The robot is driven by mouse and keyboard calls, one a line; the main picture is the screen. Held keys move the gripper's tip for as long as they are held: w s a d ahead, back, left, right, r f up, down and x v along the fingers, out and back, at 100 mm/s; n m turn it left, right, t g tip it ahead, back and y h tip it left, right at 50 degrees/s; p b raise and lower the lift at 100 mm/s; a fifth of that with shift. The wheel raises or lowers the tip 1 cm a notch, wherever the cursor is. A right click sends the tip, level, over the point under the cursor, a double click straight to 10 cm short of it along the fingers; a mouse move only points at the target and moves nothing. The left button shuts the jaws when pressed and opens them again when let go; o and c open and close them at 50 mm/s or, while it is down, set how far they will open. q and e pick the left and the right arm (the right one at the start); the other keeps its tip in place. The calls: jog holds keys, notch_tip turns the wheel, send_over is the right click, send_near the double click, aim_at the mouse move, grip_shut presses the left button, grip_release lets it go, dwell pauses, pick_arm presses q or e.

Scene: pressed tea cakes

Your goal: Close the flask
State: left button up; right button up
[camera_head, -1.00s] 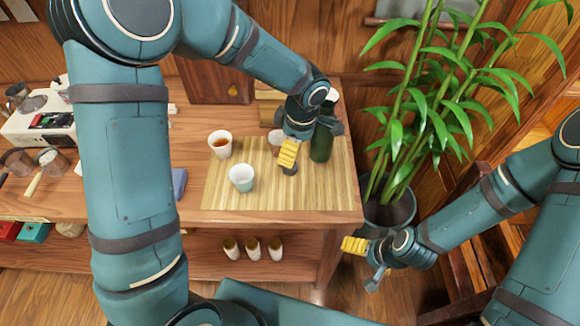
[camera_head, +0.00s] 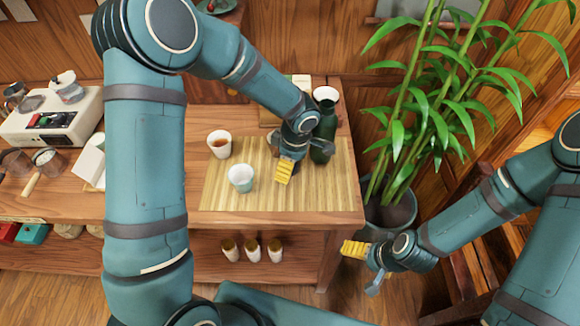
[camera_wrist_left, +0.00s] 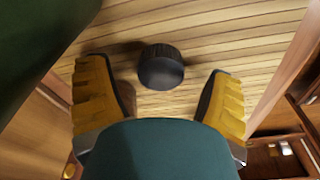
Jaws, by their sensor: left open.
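The dark green flask (camera_head: 322,135) stands upright at the right of the bamboo mat (camera_head: 330,195), with its pale mouth (camera_head: 326,94) uncovered. Its dark side fills the upper left of the left wrist view (camera_wrist_left: 35,40). A black round cap (camera_wrist_left: 161,67) lies on the mat in the left wrist view. My left gripper (camera_head: 284,171) is open beside the flask and hides the cap in the head view. In the wrist view the cap is between and slightly beyond its yellow fingertips, apart from both. My right gripper (camera_head: 364,266) is open and empty off the table's front right corner.
A cup of tea (camera_head: 219,144) and a pale green cup (camera_head: 241,178) stand on the mat's left part. A potted plant (camera_head: 390,215) is right of the table. A white device (camera_head: 52,120) is at far left. The mat's front is clear.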

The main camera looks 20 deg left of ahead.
pick_arm(q)
jog(key=shift+f, duration=0.45)
jog(key=c, duration=0.8)
jog(key=shift+c, duration=0.2)
jog(key=shift+r, duration=0.1)
notch_tip(320, 180, up, 10)
jog(key=shift+p, duration=0.7)
